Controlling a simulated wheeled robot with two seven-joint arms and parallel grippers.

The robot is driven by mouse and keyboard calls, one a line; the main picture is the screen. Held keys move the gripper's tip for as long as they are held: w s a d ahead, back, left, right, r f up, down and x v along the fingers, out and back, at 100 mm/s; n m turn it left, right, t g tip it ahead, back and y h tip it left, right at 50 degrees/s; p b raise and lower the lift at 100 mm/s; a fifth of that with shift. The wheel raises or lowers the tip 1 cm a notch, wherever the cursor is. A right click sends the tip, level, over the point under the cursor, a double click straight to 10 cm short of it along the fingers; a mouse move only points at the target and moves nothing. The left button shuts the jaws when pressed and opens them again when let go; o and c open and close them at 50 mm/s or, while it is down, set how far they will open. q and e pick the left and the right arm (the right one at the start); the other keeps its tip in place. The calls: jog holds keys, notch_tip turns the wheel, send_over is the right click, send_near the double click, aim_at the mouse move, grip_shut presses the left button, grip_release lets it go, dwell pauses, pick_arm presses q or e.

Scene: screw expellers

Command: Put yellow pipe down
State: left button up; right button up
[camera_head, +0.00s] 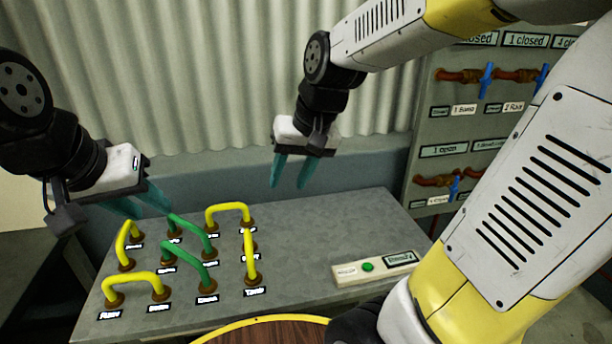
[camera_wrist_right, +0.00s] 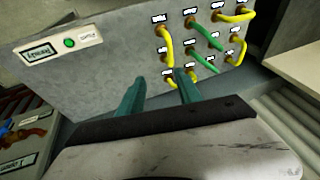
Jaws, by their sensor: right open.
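Several yellow pipes sit with their ends in brown sockets on the grey panel (camera_head: 320,235): one at the back (camera_head: 228,208), one at the left (camera_head: 122,240), one at the front left (camera_head: 134,278) and one at the right (camera_head: 249,257). Two green pipes (camera_head: 193,232) sit between them. My right gripper (camera_head: 288,187) is open and empty above the panel's back edge; its fingers also show in the right wrist view (camera_wrist_right: 160,90). My left gripper (camera_head: 156,212) has its fingers apart just behind the left-hand pipes, with nothing visible between them.
A control strip with a green button (camera_head: 368,267) lies on the panel's right. A valve board (camera_head: 455,130) with blue handles stands at the back right. A corrugated wall (camera_head: 215,80) is behind. A round wooden top (camera_head: 265,333) is at the bottom edge. The panel's middle right is clear.

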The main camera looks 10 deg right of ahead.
jog(key=s+d+r+t, duration=0.2)
jog(key=s+d+r, duration=0.1)
jog(key=s, duration=0.5)
jog(key=shift+s+d+r+t+h, duration=0.15)
jog(key=shift+s+d+t+h, duration=0.2)
jog(key=shift+d+t, duration=0.1)
dwell(0.3)
